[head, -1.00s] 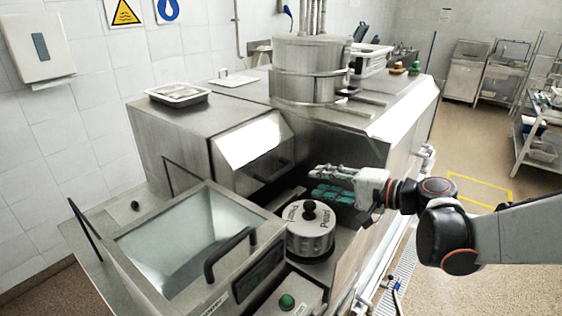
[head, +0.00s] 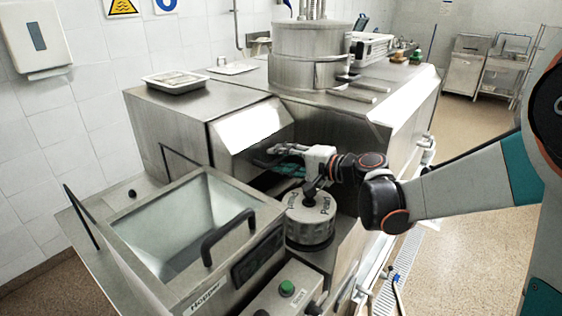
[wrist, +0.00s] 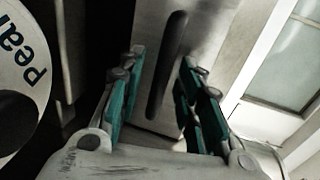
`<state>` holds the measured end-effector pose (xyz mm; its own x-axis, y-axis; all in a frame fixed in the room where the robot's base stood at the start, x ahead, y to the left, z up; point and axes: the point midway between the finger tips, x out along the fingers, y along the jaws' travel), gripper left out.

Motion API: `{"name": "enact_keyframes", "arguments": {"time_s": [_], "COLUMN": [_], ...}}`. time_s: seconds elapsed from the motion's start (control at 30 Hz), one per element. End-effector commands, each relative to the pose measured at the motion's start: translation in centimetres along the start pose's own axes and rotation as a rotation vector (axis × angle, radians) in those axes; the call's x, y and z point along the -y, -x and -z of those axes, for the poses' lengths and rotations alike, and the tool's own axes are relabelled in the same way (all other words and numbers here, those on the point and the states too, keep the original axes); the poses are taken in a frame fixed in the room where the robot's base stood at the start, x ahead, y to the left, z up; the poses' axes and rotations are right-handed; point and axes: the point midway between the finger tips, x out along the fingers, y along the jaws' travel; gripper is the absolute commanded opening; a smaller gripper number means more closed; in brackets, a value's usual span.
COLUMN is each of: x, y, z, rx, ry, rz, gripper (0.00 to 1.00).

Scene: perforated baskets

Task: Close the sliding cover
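The sliding cover (head: 248,125) is a bright, slanted steel panel on the front of the steel housing, above a dark opening. In the wrist view the cover's steel face (wrist: 206,28) carries a long dark bar handle (wrist: 170,65). My gripper (head: 284,160) is at the cover's lower front, beside the dark opening. In the wrist view my gripper (wrist: 162,78) is open, with green-padded fingers spread to the left and right of the handle. A gap shows on each side, so the fingers do not grip it. In the head view the handle is hidden around my gripper.
A round lidded pot labelled "Pearl" (head: 311,222) stands just below my gripper; its lid (wrist: 20,50) fills the wrist view's left edge. A steel hopper (head: 180,225) with a black handle is at front left. A tall steel cylinder (head: 308,55) stands on the counter behind.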

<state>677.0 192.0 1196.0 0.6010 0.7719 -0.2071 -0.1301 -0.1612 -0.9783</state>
Motion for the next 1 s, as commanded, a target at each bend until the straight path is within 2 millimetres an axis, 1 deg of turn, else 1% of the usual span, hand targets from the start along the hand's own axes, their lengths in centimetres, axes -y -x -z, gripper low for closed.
{"name": "enact_keyframes", "arguments": {"time_s": [0.1, 0.37, 0.4, 0.47, 0.5, 0.53, 0.83, 0.93, 1.0], "x": [0.0, 0.0, 0.0, 0.0, 0.0, 0.0, -0.1, -0.3, -0.5], "y": [-0.6, -0.7, -0.7, -0.6, -0.6, -0.6, -0.3, 0.6, 1.7], "z": [0.0, 0.0, 0.0, 0.0, 0.0, 0.0, 0.0, 0.0, 0.1], "rx": [0.0, -0.001, -0.001, -0.001, -0.001, -0.001, -0.001, -0.002, -0.004], "ry": [0.0, 0.0, 0.0, 0.001, 0.001, 0.001, 0.001, 0.0, 0.0], "rz": [0.0, 0.0, 0.0, 0.0, 0.0, 0.0, -0.001, -0.001, -0.001], "gripper": [0.33, 0.33, 0.29, 0.15, 0.06, 0.0, 0.0, 0.0, 0.0]}}
